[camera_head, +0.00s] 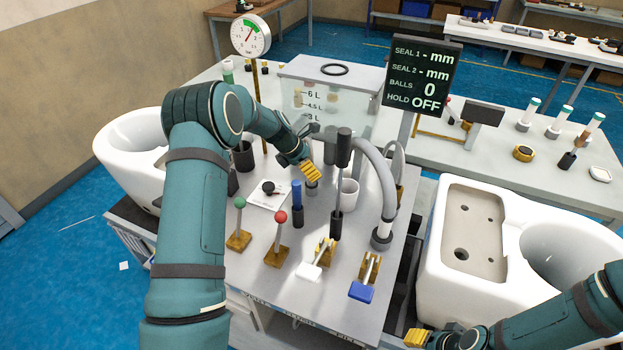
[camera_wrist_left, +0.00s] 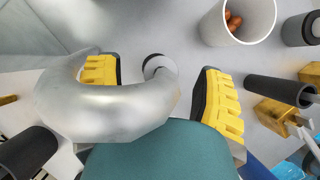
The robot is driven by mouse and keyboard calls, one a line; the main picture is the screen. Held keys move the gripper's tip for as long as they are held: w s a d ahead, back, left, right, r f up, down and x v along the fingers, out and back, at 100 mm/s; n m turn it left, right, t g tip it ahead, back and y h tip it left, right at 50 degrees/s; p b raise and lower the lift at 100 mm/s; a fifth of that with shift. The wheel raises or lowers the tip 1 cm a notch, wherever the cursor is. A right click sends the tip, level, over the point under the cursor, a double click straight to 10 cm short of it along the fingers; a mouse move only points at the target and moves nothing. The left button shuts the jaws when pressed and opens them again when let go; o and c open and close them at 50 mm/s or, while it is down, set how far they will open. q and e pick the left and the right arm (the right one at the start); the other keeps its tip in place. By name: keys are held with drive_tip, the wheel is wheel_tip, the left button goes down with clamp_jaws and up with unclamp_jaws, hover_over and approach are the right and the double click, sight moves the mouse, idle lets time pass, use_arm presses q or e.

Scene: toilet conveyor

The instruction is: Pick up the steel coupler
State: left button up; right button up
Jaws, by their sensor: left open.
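A short grey cylinder (camera_head: 312,188), apparently the steel coupler, stands on the workbench under my left gripper. In the left wrist view a round grey piece with a dark ring (camera_wrist_left: 159,67), likely the same part, shows between the fingers, partly hidden by a curved grey pipe. My left gripper (camera_head: 304,169) is open above it; in the left wrist view its yellow finger pads (camera_wrist_left: 155,90) stand wide apart with nothing gripped. My right gripper (camera_head: 419,338) shows only partly at the lower right, and its opening is unclear.
The curved grey pipe (camera_wrist_left: 110,110) crosses close to the left fingers. A white cup (camera_head: 349,192) holding reddish balls (camera_wrist_left: 234,21), a tall black-handled tool (camera_head: 343,150), a blue-topped post (camera_head: 297,203) and a hooked hose (camera_head: 384,200) crowd the bench around it. White toilet bowls flank the bench.

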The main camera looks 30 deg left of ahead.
use_arm(q)
drive_tip(key=x, duration=0.4)
drive_tip(key=shift+s+a+f, duration=0.1)
drive_tip(key=shift+s+f, duration=0.05)
drive_tip(key=shift+f, duration=0.35)
clamp_jaws()
